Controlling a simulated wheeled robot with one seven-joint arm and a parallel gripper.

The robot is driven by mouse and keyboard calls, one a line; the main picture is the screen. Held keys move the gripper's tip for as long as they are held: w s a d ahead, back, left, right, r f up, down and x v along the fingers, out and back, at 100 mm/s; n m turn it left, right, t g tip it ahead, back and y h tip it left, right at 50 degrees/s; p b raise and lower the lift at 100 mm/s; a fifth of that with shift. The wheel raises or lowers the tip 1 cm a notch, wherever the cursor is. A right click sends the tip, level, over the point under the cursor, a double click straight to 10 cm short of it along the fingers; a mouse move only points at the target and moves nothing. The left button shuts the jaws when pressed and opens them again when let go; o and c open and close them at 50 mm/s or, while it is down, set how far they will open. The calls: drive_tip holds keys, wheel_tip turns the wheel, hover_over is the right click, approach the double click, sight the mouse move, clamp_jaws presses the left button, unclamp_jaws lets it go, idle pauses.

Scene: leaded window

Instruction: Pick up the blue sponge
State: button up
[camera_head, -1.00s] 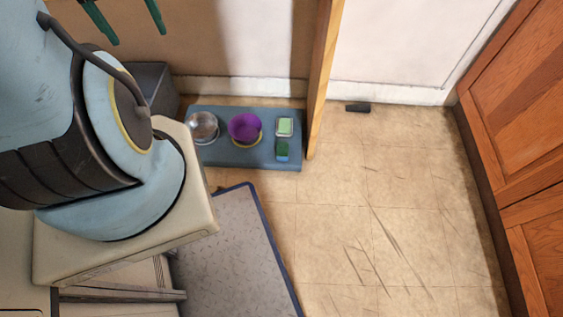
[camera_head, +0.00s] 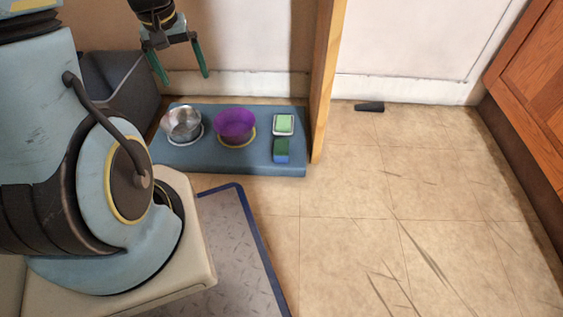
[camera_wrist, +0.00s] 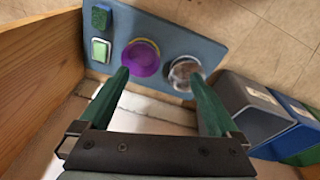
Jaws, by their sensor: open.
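The blue sponge (camera_head: 281,151) has a dark green top and blue side. It lies at the front right of a low blue-grey platform (camera_head: 225,162) on the floor. In the wrist view the sponge (camera_wrist: 101,17) is at the top left, beyond my left finger. My gripper (camera_head: 181,78) hangs at the top of the head view, above and behind the platform. Its two green fingers are spread with nothing between them; the gripper (camera_wrist: 157,80) also shows in the wrist view.
A light green block in a small dish (camera_head: 284,124) sits just behind the sponge. A purple bowl (camera_head: 235,124) and a metal bowl (camera_head: 182,123) stand to its left. A wooden post (camera_head: 322,95) rises close on the right. Dark bins (camera_head: 118,88) stand at left. Floor in front is partly open.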

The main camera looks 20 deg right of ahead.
drive_tip(key=w+d+f+m+g, duration=0.1)
drive_tip(key=w+d+f, duration=0.1)
drive_tip(key=d+f, duration=0.65)
drive_tip(key=m+y, duration=0.1)
drive_tip(key=m, duration=0.1)
approach(281, 146)
drive_tip(key=shift+w+a+f+g, duration=0.1)
drive_tip(key=shift+w+f+g, duration=0.25)
drive_tip(key=shift+w, duration=0.25)
wheel_tip(281, 146, down, 5)
drive_tip(key=b, duration=0.2)
drive_tip(key=shift+r+b, duration=0.1)
drive_tip(key=shift+b, duration=0.25)
drive_tip(key=f+b, duration=0.1)
drive_tip(key=f, duration=0.1)
drive_tip(key=f+b, duration=0.1)
drive_tip(key=f, duration=0.1)
drive_tip(key=f+b, duration=0.2)
drive_tip(key=shift+s, duration=0.4)
drive_tip(key=shift+r, duration=0.1)
